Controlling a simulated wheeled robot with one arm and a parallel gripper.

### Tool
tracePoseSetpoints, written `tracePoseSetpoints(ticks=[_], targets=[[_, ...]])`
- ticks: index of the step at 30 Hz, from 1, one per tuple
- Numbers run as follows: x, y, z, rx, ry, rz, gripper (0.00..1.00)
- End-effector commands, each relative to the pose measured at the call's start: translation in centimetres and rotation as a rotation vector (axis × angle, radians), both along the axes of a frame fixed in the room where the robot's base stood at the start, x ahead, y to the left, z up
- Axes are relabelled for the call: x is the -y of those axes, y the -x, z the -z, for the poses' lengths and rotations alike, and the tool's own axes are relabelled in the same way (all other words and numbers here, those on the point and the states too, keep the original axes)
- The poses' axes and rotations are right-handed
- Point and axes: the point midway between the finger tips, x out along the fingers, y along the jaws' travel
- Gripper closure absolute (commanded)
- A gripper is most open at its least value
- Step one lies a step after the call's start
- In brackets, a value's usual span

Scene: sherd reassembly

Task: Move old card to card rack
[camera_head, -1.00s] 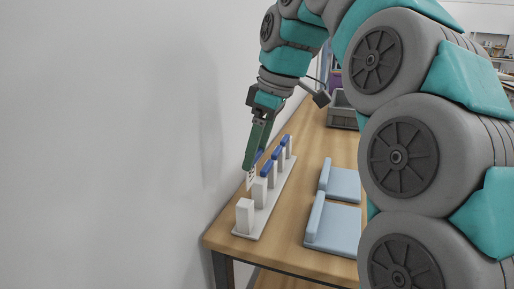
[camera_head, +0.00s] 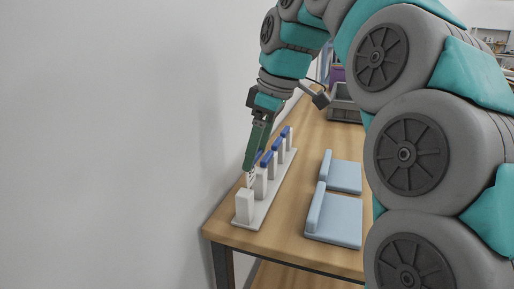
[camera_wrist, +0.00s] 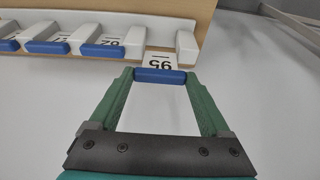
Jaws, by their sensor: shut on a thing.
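My gripper (camera_head: 249,167) is shut on a white card (camera_wrist: 158,62) with a blue top edge and a black number. The card hangs below the fingertips, and only a narrow strip of it (camera_head: 251,181) shows in the head view. The card rack (camera_head: 258,214) is a long white base with a row of upright white posts, near the wall. The held card is over the rack's near end, lined up with the gap between the last two posts in the wrist view. I cannot tell whether its lower edge is inside the slot.
Other blue-topped cards (camera_wrist: 102,51) stand in the rack's farther slots. Two light blue holders (camera_head: 335,218) lie to the right on the wooden table (camera_head: 284,234). A grey bin (camera_head: 345,108) is at the back. The wall (camera_head: 120,130) is close on the left.

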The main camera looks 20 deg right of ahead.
Motion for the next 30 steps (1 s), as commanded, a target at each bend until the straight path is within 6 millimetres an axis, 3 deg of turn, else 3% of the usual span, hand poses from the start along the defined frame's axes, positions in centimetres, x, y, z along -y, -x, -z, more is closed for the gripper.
tracePoseSetpoints(ticks=[30], targets=[[0.0,0.1,1.7,-0.002,0.000,-0.001,0.72]])
